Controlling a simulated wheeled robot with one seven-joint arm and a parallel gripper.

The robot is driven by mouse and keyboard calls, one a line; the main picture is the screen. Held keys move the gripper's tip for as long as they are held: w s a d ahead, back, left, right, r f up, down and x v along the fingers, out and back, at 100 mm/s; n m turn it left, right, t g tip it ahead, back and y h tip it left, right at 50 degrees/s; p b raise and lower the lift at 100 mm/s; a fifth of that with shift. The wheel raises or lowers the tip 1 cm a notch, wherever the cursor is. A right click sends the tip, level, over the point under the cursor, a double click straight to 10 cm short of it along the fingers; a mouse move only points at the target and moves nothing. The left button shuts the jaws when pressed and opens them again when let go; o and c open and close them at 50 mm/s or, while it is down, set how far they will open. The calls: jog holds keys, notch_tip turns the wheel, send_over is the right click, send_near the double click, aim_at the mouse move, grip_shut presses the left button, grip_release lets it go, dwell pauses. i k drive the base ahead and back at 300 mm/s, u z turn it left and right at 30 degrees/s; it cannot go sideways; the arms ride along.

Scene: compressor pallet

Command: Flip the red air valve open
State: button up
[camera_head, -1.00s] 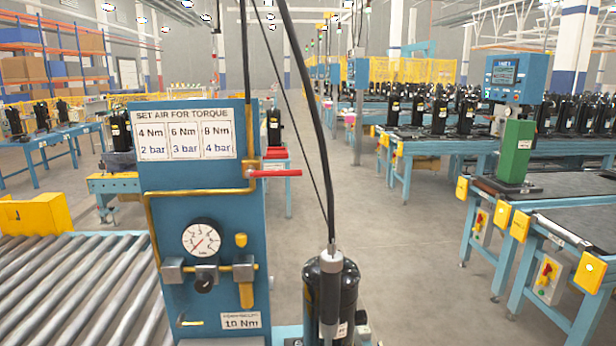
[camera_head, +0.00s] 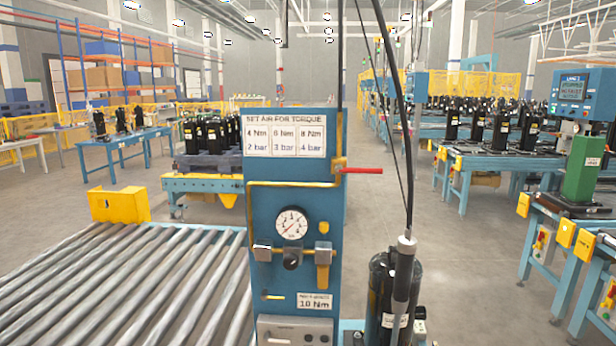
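The red air valve (camera_head: 361,170) is a small red lever at the right edge of a blue panel (camera_head: 265,216). The lever points to the right, roughly level, and joins a yellow pipe (camera_head: 248,205) on the panel's upper right. A white gauge (camera_head: 291,223) sits at the panel's middle, its needle toward the lower left. A sign at the panel top lists torque values with bar settings. My gripper is not in view.
A roller conveyor (camera_head: 150,290) lies left of the panel. A black cylinder (camera_head: 380,300) and a hanging tool (camera_head: 404,275) with a cable stand close at its right, below the lever. Blue workbenches (camera_head: 465,165) line the right. Grey floor lies open between.

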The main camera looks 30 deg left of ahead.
aim_at(339, 169)
jog(key=u, duration=3.05)
jog(key=k, duration=0.8)
jog(key=z, duration=1.45)
jog(key=i, duration=0.5)
jog(key=z, duration=0.05)
